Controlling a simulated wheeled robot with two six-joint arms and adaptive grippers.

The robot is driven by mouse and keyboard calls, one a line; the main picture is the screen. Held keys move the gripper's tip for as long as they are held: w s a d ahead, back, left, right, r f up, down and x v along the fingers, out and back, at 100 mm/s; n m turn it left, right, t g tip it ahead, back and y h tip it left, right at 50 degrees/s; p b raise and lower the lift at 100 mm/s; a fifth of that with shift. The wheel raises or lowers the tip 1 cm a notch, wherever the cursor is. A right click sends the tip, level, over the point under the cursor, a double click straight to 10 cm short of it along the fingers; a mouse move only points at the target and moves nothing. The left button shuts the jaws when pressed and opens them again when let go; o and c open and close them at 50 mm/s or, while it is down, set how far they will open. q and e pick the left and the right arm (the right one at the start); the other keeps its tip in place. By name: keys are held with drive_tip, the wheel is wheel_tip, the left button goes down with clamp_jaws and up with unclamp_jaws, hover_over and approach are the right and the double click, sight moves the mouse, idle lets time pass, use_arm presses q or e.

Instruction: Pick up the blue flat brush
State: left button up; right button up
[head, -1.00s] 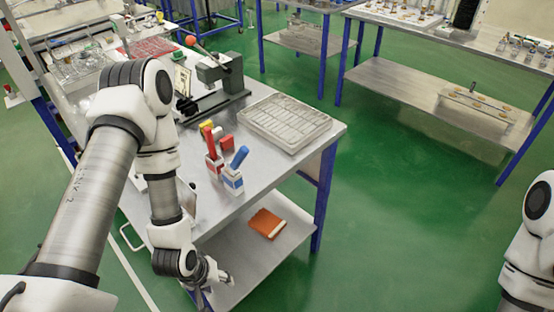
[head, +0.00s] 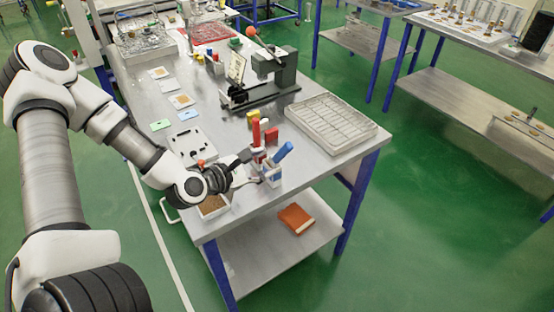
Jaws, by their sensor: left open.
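The blue flat brush (head: 284,152) stands tilted in a small white and blue holder (head: 274,178) near the front edge of the workbench. Only its blue upper part shows; its lower end is hidden in the holder. My left gripper (head: 256,168) is open, just left of the holder and pointing at it, with its fingers below the brush's blue top. I cannot tell whether a finger touches the holder. My right gripper is out of view.
A red brush (head: 256,131) stands close behind the gripper, with red and yellow blocks beside it. A pale compartment tray (head: 332,122) lies to the right. A dark press (head: 272,72) stands behind. An orange book (head: 296,218) lies on the lower shelf.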

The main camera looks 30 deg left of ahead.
sight(275, 158)
use_arm(q)
drive_tip(key=x, duration=0.2)
drive_tip(key=d+x, duration=0.1)
drive_tip(key=x, duration=0.2)
drive_tip(key=shift+s+r, duration=0.1)
drive_tip(key=shift+s+a, duration=0.15)
drive_tip(key=shift+a, duration=0.1)
drive_tip(key=shift+r, duration=0.1)
clamp_jaws()
drive_tip(key=shift+r, duration=0.1)
